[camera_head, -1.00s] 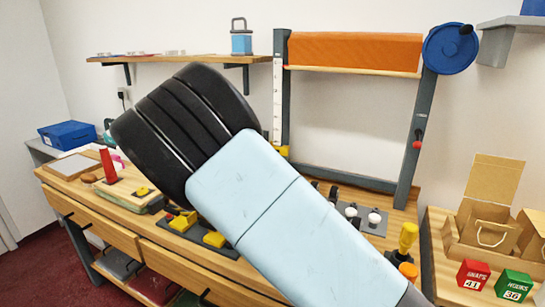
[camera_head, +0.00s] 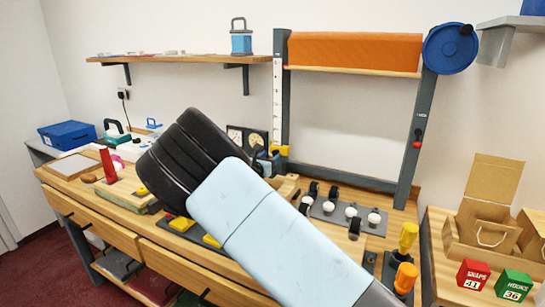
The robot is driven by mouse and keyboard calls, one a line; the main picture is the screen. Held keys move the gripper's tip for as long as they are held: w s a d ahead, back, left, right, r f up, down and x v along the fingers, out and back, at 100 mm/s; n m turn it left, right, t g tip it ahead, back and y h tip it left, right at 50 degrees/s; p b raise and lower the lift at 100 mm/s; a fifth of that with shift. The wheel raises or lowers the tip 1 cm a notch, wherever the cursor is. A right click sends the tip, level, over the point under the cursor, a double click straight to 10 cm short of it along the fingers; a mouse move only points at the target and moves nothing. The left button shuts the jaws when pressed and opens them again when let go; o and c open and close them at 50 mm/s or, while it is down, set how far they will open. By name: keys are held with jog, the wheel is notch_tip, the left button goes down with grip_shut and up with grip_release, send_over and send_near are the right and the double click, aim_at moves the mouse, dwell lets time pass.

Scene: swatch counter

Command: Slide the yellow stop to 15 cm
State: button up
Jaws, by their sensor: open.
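The yellow stop (camera_head: 280,150) sits low on the left post of the frame, at the lower end of the white vertical scale (camera_head: 278,105). The scale's numbers are too small to read. My gripper (camera_head: 268,163) shows only in part past my forearm, just left of and below the stop. It is open. I cannot tell whether its fingers touch the stop or are apart from it. My forearm hides most of the gripper and part of the bench.
An orange roll (camera_head: 355,50) spans the top of the frame, with a blue disc (camera_head: 450,48) at its right end. A grey panel with white knobs (camera_head: 351,211) and a yellow-handled tool (camera_head: 407,238) stand on the bench (camera_head: 85,205). Dials (camera_head: 245,137) stand behind my arm.

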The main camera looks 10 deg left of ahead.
aim_at(278, 151)
jog(key=shift+x, duration=1.2)
grip_shut()
